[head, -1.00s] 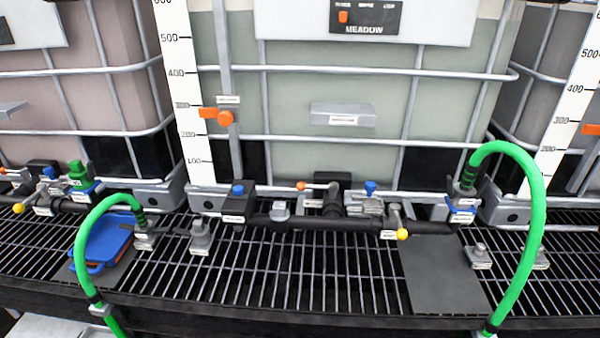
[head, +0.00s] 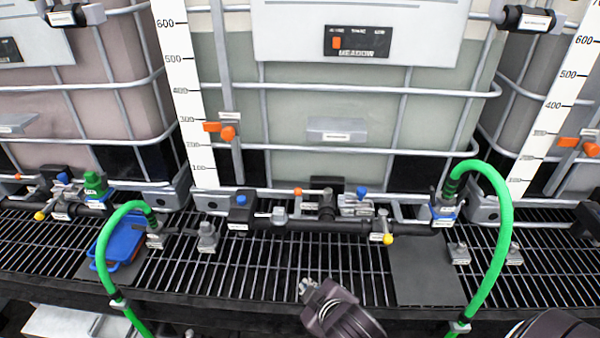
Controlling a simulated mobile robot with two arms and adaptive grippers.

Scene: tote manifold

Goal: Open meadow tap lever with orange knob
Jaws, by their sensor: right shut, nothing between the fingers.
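The meadow tank (head: 365,95) stands in the middle, with a MEADOW label plate (head: 358,41) on its front. At its foot is the black tap body (head: 327,186). Its lever with the orange knob (head: 298,191) points to the left, roughly along the dark pipe (head: 300,225). My right gripper (head: 307,286) is at the bottom middle, in front of and below the pipe, above the grating and apart from the lever. It is shut and empty. My left gripper is not in view.
Close to the tap are a blue knob (head: 361,190), another blue knob (head: 241,199) and a yellow-knobbed lever (head: 387,240). Green hoses arch at right (head: 505,225) and left (head: 105,245). A grey plate (head: 425,270) lies on the grating (head: 215,275). Orange level marker (head: 228,132) hangs on the tank.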

